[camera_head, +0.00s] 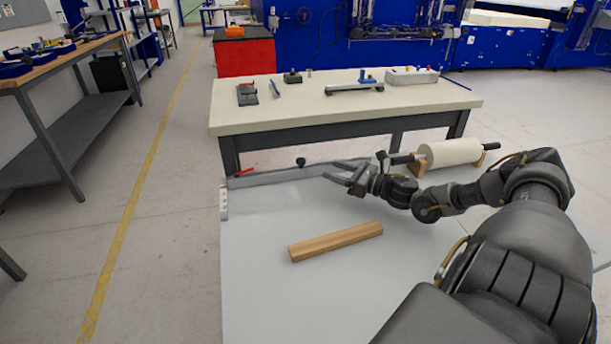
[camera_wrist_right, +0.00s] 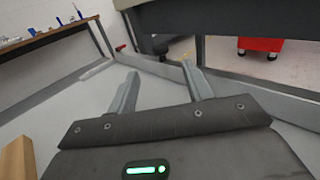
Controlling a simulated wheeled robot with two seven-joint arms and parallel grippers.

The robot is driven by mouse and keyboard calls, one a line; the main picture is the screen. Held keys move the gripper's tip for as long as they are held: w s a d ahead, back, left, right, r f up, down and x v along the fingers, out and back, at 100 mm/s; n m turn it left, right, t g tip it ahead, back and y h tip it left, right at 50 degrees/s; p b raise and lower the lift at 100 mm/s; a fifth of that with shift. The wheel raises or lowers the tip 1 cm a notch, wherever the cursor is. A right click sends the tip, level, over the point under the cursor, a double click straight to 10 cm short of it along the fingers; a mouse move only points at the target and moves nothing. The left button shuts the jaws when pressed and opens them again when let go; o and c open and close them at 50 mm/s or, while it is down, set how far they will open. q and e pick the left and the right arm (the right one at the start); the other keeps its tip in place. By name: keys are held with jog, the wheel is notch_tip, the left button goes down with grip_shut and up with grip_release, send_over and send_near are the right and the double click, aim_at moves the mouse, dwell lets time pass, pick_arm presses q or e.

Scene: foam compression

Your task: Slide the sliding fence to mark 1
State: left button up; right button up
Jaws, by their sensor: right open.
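The sliding fence appears to be the long grey bar (camera_head: 275,178) along the far edge of the pale worktable (camera_head: 260,290), with a black knob (camera_head: 300,162) above it and a red lever (camera_head: 245,172) near its left end. The bar (camera_wrist_right: 150,66) and red lever (camera_wrist_right: 120,48) also show in the wrist view. A short light strip (camera_head: 223,203) stands at the table's left edge; its marks are too small to read. My right gripper (camera_head: 331,170) is open and empty, fingers pointing left close to the bar; I cannot tell whether they touch it. My left gripper is not in view.
A wooden block (camera_head: 335,242) lies on the worktable, nearer than my right gripper. A white roll (camera_head: 450,153) on a wooden stand is behind my right forearm. A cream bench (camera_head: 300,115) with several tools stands beyond. The worktable's left front is clear.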

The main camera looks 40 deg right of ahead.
aim_at(302, 168)
jog(key=shift+x, duration=5.45)
jog(key=shift+f, duration=0.1)
grip_shut()
